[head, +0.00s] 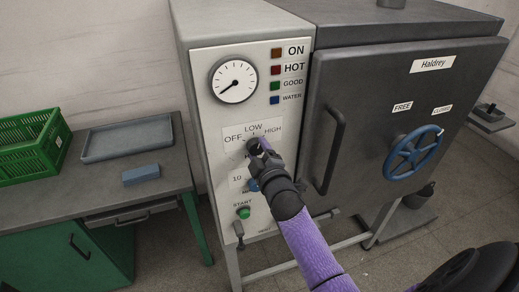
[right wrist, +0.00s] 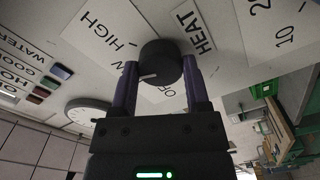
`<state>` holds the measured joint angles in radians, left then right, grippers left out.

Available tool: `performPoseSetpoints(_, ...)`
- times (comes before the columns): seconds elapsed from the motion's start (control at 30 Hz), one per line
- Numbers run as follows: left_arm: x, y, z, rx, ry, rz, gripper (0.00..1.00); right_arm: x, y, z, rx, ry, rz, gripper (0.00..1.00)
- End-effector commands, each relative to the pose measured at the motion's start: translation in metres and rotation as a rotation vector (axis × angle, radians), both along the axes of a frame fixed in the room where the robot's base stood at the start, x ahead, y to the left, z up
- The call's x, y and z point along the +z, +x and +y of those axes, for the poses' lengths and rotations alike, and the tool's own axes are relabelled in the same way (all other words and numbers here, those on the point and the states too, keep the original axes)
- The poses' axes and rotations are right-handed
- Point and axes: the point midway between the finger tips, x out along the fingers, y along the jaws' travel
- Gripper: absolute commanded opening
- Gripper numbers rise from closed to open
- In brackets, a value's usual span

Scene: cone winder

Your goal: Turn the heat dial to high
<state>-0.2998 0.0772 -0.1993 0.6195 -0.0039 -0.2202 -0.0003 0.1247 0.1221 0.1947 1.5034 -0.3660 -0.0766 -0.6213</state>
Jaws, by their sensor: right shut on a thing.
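The heat dial (right wrist: 160,62) is a round dark knob with a white pointer line. In the right wrist view the line points to the lower left, roughly towards the LOW side, between OFF and HIGH. My right gripper (right wrist: 160,82) is shut on the dial, one finger on each side. My left gripper is in neither view.
A gauge (head: 233,81) and several coloured lamps sit above on the panel. Below are a second, mostly hidden knob and a green start button (head: 243,212). The oven door's handle (head: 333,150) and blue wheel (head: 413,153) are to the right. A bench with a green crate (head: 40,145) stands left.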

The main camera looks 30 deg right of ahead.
Motion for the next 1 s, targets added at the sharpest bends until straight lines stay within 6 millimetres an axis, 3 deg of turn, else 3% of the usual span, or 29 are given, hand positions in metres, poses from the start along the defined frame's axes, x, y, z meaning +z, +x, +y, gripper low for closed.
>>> performPoseSetpoints(0.5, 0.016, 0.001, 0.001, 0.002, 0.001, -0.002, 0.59, -0.001, 0.000, 0.001, -0.001, 0.450, -0.103, 0.01)
performPoseSetpoints(1.0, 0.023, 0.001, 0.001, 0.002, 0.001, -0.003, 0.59, -0.003, 0.000, 0.001, -0.001, 0.681, -0.158, 0.01)
